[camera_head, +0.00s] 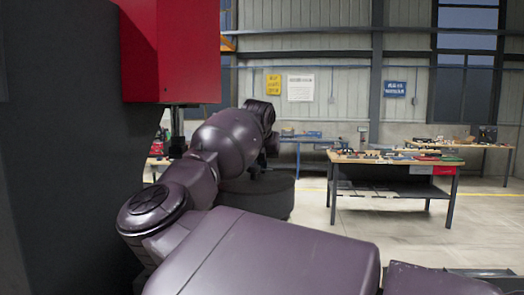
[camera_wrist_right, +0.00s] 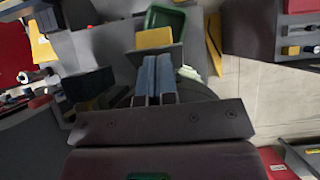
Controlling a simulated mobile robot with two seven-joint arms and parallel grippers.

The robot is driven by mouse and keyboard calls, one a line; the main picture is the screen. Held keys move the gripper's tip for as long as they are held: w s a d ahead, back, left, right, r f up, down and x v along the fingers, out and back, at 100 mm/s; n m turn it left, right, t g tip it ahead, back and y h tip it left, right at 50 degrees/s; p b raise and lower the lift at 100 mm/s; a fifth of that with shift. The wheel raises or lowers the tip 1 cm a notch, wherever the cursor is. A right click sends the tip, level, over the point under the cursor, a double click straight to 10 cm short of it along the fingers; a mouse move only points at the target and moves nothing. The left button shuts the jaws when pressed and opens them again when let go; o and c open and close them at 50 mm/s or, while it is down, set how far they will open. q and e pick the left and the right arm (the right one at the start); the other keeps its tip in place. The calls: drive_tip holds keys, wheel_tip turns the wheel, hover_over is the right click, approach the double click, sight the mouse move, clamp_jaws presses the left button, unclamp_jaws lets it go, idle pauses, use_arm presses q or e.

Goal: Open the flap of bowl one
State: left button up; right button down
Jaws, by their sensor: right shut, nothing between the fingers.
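My right arm reaches away in the head view, and its gripper (camera_head: 258,166) is small and partly hidden at the far end. It is above a dark round drum-like body (camera_head: 265,194), which may be a bowl feeder. In the right wrist view my right gripper (camera_wrist_right: 157,62) shows two blue-grey fingers side by side, shut and empty. A rounded grey rim (camera_wrist_right: 200,88) shows behind and right of the fingers. I cannot make out which part is bowl one or its flap. My left gripper is not in view.
A large dark cabinet (camera_head: 70,170) with a red box (camera_head: 170,50) stands close on the left. A workbench (camera_head: 395,158) with tools is at the right. The wrist view shows a green bin (camera_wrist_right: 165,18) and a yellow block (camera_wrist_right: 154,38) beyond the fingers. Open floor lies right.

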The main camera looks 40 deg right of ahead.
drive_tip(key=shift+w+d+f, duration=0.3)
drive_tip(key=shift+f, duration=0.3)
drive_tip(key=shift+w+d+r+g+y, duration=0.1)
drive_tip(key=shift+w+d+g+y, duration=0.1)
drive_tip(key=shift+g+y, duration=0.15)
